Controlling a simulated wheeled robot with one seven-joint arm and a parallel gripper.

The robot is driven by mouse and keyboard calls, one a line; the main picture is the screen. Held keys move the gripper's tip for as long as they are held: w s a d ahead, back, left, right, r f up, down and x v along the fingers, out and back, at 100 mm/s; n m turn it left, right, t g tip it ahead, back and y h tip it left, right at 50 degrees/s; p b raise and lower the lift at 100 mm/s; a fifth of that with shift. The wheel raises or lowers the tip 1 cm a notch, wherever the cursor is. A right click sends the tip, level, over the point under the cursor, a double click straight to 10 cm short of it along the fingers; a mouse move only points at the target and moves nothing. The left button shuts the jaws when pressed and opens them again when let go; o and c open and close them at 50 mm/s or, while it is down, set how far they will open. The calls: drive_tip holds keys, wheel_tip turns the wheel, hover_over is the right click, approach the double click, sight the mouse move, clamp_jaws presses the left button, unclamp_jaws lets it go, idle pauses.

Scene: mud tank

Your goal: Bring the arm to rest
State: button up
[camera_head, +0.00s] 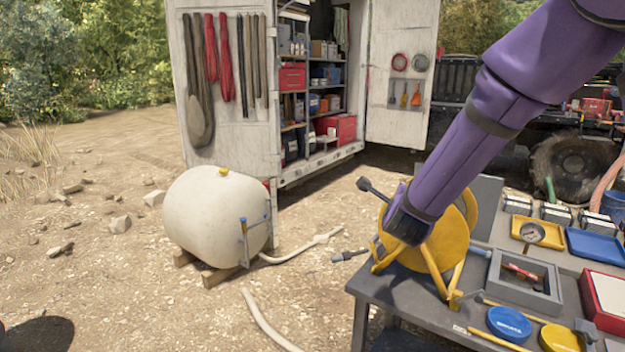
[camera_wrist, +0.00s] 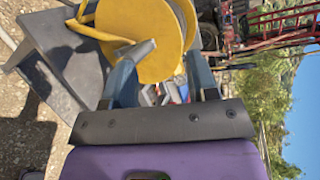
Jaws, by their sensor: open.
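My arm comes down from the upper right in its purple sleeve, its lower end in front of the yellow reel (camera_head: 463,210) at the grey table's left end. In the wrist view my gripper (camera_wrist: 158,62) is open, with its two blue-grey fingers spread apart. The yellow reel also shows in the wrist view (camera_wrist: 165,45), beyond the fingers. I see nothing held between them. Whether a finger touches the reel, I cannot tell. In the head view the arm's end hides part of the reel.
The grey table (camera_head: 395,292) holds a grey open box (camera_head: 525,283), a blue tray (camera_head: 598,246), a yellow tray (camera_head: 545,233) and round lids. A cream tank (camera_head: 212,215) stands on the ground at left. An open cabinet (camera_head: 232,130) stands behind. Bare ground lies at left.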

drive_tip(key=s+d+r+n+g+y, duration=0.25)
drive_tip(key=s+r+n+y, duration=0.35)
drive_tip(key=s+r+n, duration=0.6)
drive_tip(key=s+d+n+g, duration=0.2)
drive_tip(key=s+n, duration=0.2)
drive_tip(key=s, duration=0.4)
drive_tip(key=s+d+n+g+h, duration=0.1)
drive_tip(key=s+n, duration=0.3)
drive_tip(key=s, duration=0.4)
drive_tip(key=s+d+n+g+h, duration=0.1)
drive_tip(key=s+d+n+g, duration=0.2)
drive_tip(key=s, duration=0.5)
drive_tip(key=shift+s+d+f+n+g, duration=0.25)
drive_tip(key=shift+s+n+g, duration=0.1)
drive_tip(key=shift+n, duration=0.35)
drive_tip(key=shift+c, duration=0.4)
